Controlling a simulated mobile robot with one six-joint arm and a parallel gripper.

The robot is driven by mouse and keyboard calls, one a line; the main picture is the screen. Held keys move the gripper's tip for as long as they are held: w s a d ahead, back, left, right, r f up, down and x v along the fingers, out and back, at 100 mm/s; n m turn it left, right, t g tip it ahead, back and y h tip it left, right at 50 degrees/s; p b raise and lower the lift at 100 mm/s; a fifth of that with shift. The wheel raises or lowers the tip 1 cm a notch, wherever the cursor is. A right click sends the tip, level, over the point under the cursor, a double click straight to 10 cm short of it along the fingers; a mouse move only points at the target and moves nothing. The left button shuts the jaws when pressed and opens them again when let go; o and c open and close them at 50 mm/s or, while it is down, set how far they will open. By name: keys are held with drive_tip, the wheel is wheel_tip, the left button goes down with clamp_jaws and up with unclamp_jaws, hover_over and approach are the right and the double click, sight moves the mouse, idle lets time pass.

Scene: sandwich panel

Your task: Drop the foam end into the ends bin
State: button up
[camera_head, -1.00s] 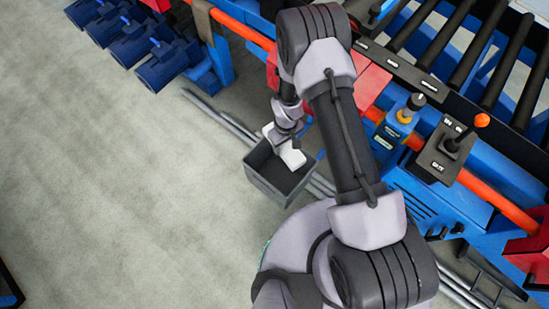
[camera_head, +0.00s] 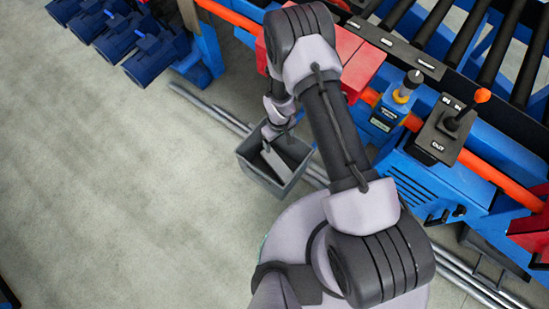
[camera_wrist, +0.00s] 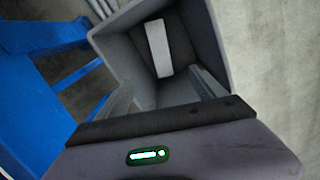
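The foam end (camera_wrist: 158,48), a pale narrow block, lies inside the dark grey ends bin (camera_wrist: 207,40) in the wrist view, apart from my fingers. The bin (camera_head: 253,173) stands on the floor in the head view, with a pale strip (camera_head: 272,157) showing inside it that looks like the foam end. My gripper (camera_wrist: 163,88) is open and empty over the bin, its two fingers spread apart at the near side of the view. In the head view my wrist hides the bin's far corner and most of the fingers.
A blue machine frame with an orange rail (camera_head: 475,165) and a control box with a joystick (camera_head: 447,130) runs along the right. Metal bars (camera_head: 220,112) lie on the floor behind the bin.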

drive_tip(key=shift+r, duration=0.1)
wheel_tip(320, 180, up, 17)
drive_tip(key=p, duration=0.6)
drive_tip(key=shift+r, duration=0.2)
